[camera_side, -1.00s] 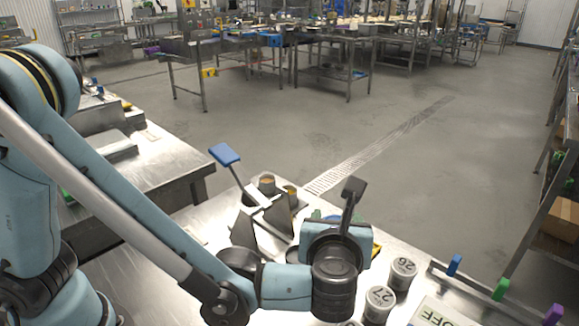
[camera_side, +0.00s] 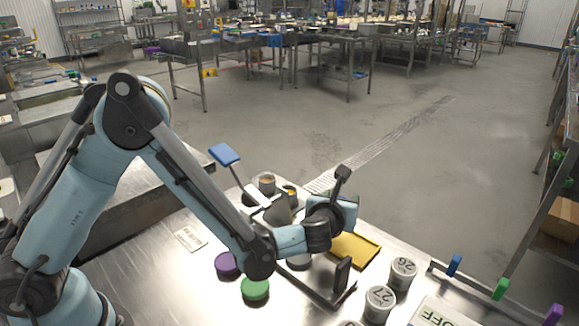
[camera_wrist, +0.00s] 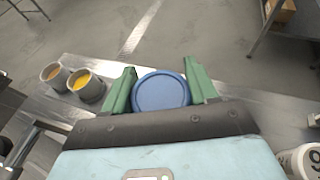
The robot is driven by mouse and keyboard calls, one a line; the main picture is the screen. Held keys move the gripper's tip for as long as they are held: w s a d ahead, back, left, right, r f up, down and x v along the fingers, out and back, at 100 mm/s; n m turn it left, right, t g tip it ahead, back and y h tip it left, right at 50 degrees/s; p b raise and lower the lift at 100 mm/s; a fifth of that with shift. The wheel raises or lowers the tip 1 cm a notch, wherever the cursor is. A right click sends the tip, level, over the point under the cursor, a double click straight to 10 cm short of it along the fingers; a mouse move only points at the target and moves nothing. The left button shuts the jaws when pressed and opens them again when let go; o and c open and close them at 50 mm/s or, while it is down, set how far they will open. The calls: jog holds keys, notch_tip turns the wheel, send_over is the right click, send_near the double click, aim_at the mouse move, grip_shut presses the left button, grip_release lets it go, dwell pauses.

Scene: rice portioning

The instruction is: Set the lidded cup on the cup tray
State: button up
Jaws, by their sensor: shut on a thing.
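In the wrist view, the blue-lidded cup (camera_wrist: 162,92) is between the two green fingers of my gripper (camera_wrist: 160,78). The fingers are shut on it, one at each side, and the blue lid faces up. The cup's body below the lid is hidden. A yellow tray (camera_side: 355,250), probably the cup tray, lies on the steel table just right of and below the wrist in the picture. I cannot see the tray in the wrist view.
Two open cups with yellowish contents (camera_wrist: 88,85) stand left of my gripper. A purple lid (camera_side: 227,263) and a green lid (camera_side: 255,289) lie on the table. Numbered cups (camera_side: 379,303), a display (camera_side: 435,313) and a rail with coloured tops (camera_side: 500,288) stand at right.

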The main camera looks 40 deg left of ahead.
jog(key=shift+w+a+f, duration=0.2)
jog(key=shift+a+f, duration=0.05)
jog(key=shift+f, duration=1.95)
jog(key=shift+f, duration=0.1)
jog(key=o, duration=1.1)
jog(key=shift+c, duration=0.2)
